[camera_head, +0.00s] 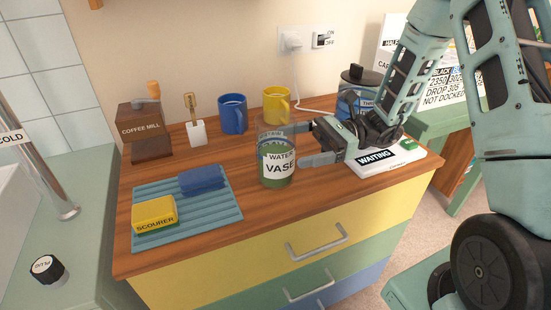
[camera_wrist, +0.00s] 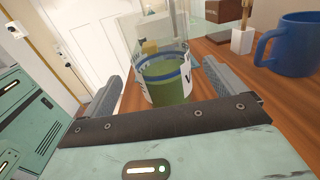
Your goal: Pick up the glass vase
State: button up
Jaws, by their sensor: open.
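In the wrist view the vase (camera_wrist: 166,82) stands ahead between the two spread fingers, with gaps visible on both sides. I cannot tell how far the fingertips reach around it.
A blue mug (camera_head: 233,114) and a yellow mug (camera_head: 276,105) stand behind the vase. A blue ribbed mat (camera_head: 215,222) with a scourer (camera_head: 154,213) lies to the left. A white pad labelled "WAITING" (camera_head: 408,160) lies under my arm. A coffee mill (camera_head: 150,132) stands further left.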

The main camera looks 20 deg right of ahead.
aim_at(276, 148)
jog(key=a, duration=0.3)
jog(key=a+b, duration=0.1)
jog(key=a, duration=0.1)
jog(key=shift+w+a, duration=0.15)
jog(key=shift+w, duration=0.15)
jog(key=c, duration=0.8)
